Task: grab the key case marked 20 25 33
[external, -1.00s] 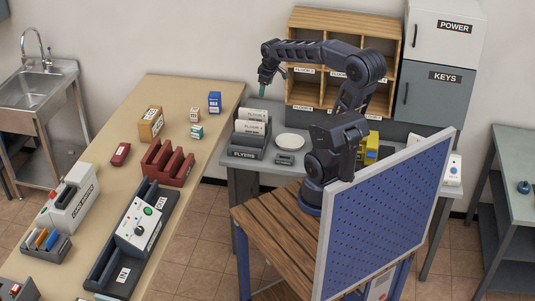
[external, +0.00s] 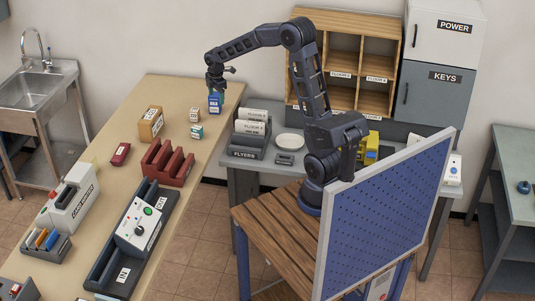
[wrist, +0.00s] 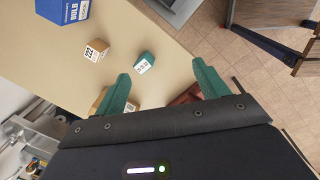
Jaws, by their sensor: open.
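I cannot read 20 25 33 on any item, so I cannot tell which is the key case. Small labelled boxes stand on the long beige table: a blue box (external: 215,104), a small tan box (external: 194,115), a teal box (external: 196,132) and a larger orange-brown box (external: 150,124). A small dark red item (external: 120,154) with a label lies near them. My gripper (external: 215,88) hangs over the table's far end by the blue box. In the wrist view my gripper (wrist: 162,68) is open and empty; the teal box (wrist: 143,62) shows beyond its green fingers, near the left one.
A dark red slotted rack (external: 168,164) and a long dark machine (external: 135,230) stand on the beige table (external: 110,185). A grey desk to the right holds a flyers holder (external: 250,140) and a white plate (external: 290,142). A blue pegboard (external: 390,215) rises beside my base.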

